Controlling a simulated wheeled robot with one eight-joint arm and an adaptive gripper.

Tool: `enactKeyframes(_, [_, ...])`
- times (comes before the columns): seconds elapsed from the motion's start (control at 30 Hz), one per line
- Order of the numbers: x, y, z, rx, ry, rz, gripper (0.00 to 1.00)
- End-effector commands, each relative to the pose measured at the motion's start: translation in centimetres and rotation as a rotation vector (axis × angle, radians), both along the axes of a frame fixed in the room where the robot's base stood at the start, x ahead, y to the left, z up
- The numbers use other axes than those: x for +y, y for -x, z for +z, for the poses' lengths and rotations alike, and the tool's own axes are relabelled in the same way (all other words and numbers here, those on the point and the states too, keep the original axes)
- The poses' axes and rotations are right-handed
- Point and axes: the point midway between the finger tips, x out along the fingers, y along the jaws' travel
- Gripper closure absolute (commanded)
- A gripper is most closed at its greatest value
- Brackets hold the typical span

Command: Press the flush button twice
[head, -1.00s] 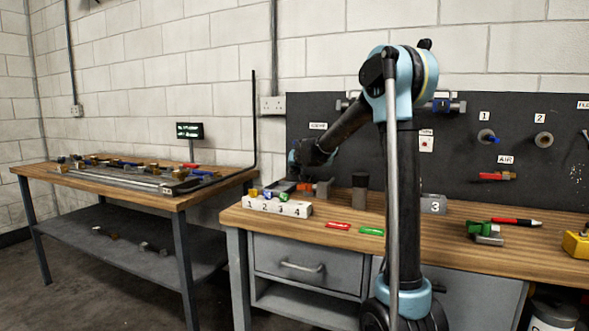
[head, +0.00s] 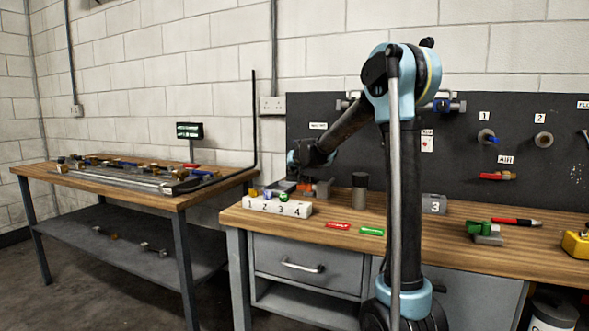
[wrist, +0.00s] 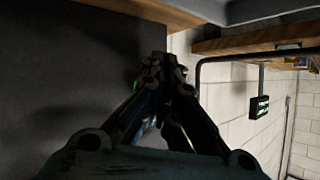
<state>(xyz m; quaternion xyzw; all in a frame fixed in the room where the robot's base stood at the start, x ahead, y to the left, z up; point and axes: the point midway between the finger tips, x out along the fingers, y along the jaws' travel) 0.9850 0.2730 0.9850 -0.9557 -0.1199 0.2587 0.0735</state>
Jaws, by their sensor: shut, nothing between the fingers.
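My gripper (wrist: 160,65) is shut and empty in the wrist view, its two fingers meeting in front of the dark panel (wrist: 70,75). A small green spot (wrist: 134,84) shows just left of the fingers, partly covered by them; I cannot tell whether it is the flush button or whether they touch. In the head view my arm reaches left over the bench toward the dark panel (head: 460,185), below a small white label (head: 318,126) too small to read. The fingertips cannot be made out there, and no flush button is clearly visible.
A white numbered block (head: 279,207) with coloured pieces stands at the wooden bench's front left. A dark grey cylinder (head: 359,192) stands right of my wrist. Red (head: 338,226) and green (head: 371,231) tags lie in front. A second table (head: 130,190) stands left, with a small display (head: 190,130).

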Motion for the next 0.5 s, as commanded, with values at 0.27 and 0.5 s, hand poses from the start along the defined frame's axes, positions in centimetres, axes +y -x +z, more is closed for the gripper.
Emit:
enactKeyframes(0.27, [0.13,0.29,-0.01,0.0,0.0,0.0,1.0])
enactKeyframes(0.5, [0.38,0.89,-0.01,-0.001,0.001,0.002,1.0])
